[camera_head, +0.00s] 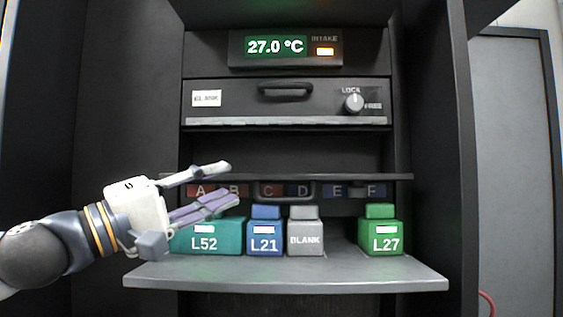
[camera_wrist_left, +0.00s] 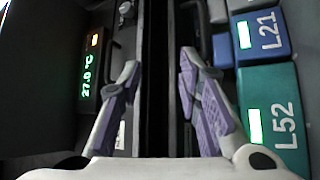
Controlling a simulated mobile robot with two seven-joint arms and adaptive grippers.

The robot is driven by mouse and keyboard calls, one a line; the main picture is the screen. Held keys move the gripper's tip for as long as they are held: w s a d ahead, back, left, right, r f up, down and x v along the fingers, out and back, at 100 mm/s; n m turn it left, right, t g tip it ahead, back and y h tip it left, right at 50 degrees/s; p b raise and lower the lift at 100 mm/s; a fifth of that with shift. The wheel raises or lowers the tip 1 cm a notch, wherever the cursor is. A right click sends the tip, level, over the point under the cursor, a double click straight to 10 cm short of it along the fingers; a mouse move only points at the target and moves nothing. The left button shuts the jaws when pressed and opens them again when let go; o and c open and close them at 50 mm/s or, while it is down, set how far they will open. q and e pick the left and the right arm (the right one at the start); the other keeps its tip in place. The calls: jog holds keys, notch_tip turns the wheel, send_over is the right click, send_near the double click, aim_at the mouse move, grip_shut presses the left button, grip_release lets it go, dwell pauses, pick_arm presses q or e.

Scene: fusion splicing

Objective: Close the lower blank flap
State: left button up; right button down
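A dark panel with a BLANK label (camera_head: 207,98), a handle (camera_head: 286,90) and a LOCK/FREE knob (camera_head: 353,103) stands upright under the display. The knob's mark appears to point up, toward LOCK. Below it a thin dark horizontal plate (camera_head: 330,177) shows almost edge-on across an opening; I cannot tell whether this is the lower flap. My left gripper (camera_head: 232,183) is open and empty, its fingers above and below the plate's level at its left part. In the left wrist view the gripper (camera_wrist_left: 158,78) is also open, with dark vertical bands between the fingers. My right gripper is not in view.
A grey shelf (camera_head: 285,278) juts out below. It carries a teal L52 block (camera_head: 207,238), a blue L21 block (camera_head: 264,238), a grey BLANK block (camera_head: 305,238) and a green L27 block (camera_head: 380,238). Lettered slots (camera_head: 270,190) sit behind. The display (camera_head: 276,46) reads 27.0 °C.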

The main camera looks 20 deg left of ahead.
pick_arm(q)
notch_tip(320, 180, up, 10)
dwell(0.6)
